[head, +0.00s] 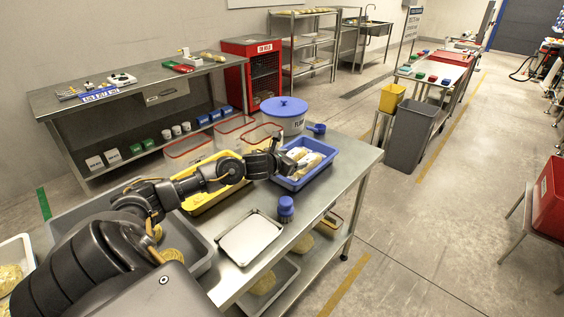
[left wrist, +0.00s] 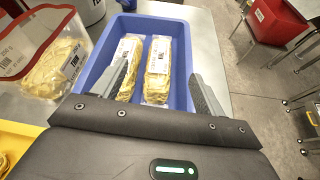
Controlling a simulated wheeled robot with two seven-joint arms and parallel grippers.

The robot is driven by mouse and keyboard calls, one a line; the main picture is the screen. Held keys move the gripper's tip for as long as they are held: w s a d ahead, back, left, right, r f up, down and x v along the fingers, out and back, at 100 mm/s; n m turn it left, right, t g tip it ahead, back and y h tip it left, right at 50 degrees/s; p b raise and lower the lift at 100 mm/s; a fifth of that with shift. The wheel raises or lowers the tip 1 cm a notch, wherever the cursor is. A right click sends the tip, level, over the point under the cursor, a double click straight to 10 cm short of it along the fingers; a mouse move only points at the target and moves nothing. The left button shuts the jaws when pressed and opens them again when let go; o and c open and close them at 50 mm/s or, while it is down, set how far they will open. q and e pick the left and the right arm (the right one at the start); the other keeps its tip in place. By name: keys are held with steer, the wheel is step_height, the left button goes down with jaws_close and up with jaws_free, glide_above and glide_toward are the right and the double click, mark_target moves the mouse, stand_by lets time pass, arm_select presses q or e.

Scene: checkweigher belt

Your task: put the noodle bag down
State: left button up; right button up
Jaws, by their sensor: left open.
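My left gripper (head: 283,158) is open over the blue tray (head: 296,184) at the far part of the steel table. Two clear noodle bags with white labels lie side by side in this tray; in the left wrist view they are the left bag (left wrist: 127,62) and the right bag (left wrist: 158,62). The right gripper is not in view.
A yellow tray (head: 188,208) and clear red-rimmed bins (head: 190,151) stand left of the blue tray. A white lidded tub (head: 284,116) stands behind it. Bare tabletop lies to the right.

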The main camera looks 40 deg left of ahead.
arm_select(q)
steer(key=b+v, duration=0.1)
steer(key=v, duration=0.6)
stand_by(0.4)
